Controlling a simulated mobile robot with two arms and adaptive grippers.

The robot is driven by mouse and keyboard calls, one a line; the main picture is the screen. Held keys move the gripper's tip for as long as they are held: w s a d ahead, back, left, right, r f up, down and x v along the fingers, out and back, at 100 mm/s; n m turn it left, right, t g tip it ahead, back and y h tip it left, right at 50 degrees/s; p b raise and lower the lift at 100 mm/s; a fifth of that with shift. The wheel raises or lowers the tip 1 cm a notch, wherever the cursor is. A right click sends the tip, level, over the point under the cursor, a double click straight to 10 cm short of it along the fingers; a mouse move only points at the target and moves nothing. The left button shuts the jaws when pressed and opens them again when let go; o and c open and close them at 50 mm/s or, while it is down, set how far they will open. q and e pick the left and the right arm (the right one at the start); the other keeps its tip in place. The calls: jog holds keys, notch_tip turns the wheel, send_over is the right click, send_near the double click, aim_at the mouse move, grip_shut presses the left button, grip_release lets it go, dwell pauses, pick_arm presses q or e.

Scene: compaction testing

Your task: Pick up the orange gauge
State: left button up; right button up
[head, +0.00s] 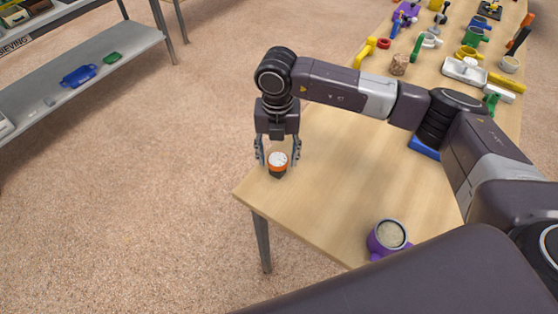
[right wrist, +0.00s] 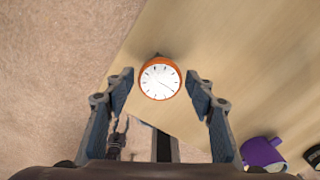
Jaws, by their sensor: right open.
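In the right wrist view the gauge (right wrist: 160,79) shows face-on between the fingertips. My right gripper (head: 278,154) is open and points down over the gauge, with one finger on each side. In the right wrist view gaps show between the gauge and both fingers of the gripper (right wrist: 160,85). The gauge's lower part is dark in the head view.
A purple mug (head: 388,238) with pale contents stands near the table's front edge. A blue object (head: 424,147) lies partly behind my arm. Several coloured tools, cups and a white tray (head: 464,71) crowd the far end. A grey shelf (head: 85,85) stands at left across open floor.

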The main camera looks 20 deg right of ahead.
aim_at(278, 159)
jog(key=c, duration=1.1)
jog(key=shift+r, duration=0.1)
jog(key=shift+c, duration=0.2)
jog(key=shift+r, duration=0.1)
jog(key=shift+r+p, duration=1.05)
jog(key=shift+r, duration=0.65)
jog(key=shift+r+p, duration=0.95)
jog(key=shift+r, duration=1.15)
